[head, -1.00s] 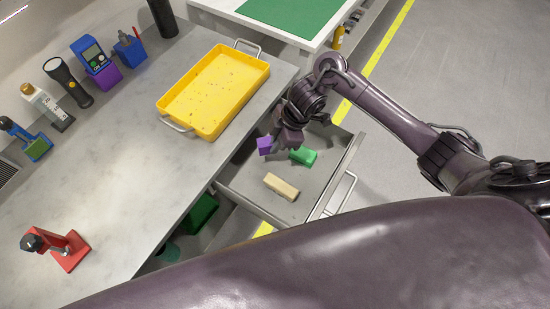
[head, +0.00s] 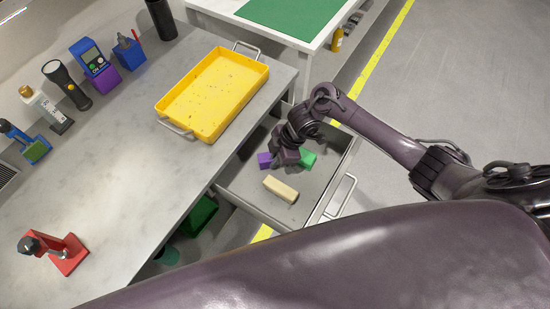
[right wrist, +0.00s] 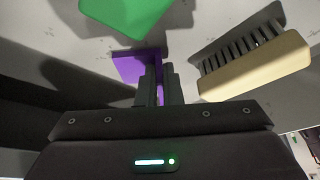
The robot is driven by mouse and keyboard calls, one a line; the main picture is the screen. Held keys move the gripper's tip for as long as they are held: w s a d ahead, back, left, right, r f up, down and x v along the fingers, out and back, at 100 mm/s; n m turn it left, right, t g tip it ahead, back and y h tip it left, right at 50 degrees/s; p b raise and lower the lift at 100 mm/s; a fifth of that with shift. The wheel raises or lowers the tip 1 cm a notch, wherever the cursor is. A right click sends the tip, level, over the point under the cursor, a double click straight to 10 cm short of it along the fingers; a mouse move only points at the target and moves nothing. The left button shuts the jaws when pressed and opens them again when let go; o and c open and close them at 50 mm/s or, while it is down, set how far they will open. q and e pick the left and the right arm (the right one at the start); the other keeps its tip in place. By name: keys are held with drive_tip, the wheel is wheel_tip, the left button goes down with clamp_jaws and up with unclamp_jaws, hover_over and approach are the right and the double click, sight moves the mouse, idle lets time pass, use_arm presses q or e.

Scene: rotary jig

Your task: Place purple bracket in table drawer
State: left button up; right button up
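The purple bracket (head: 265,160) is down inside the open table drawer (head: 240,190), at or close to its floor. It also shows in the right wrist view (right wrist: 130,67). My right gripper (head: 282,162) reaches down into the drawer. In the right wrist view its two fingers (right wrist: 160,85) are close together with a thin purple upright part of the bracket between them. The fingers and gripper body hide part of the bracket. My left gripper is not in view.
A green block (head: 307,160) and a wooden brush (head: 280,189) also lie in the drawer, on either side of the gripper. A yellow tray (head: 160,104) stands on the worktable (head: 130,180). Several tools line the table's back, and a red fixture (head: 68,255) stands at lower left.

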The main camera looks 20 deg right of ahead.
drive_tip(key=o, duration=0.5)
drive_tip(key=shift+c, duration=0.2)
drive_tip(key=shift+r, duration=0.25)
drive_tip(key=p+v, duration=0.1)
drive_tip(key=v, duration=1)
drive_tip(key=shift+d+r, duration=0.15)
drive_tip(key=shift+r, duration=0.25)
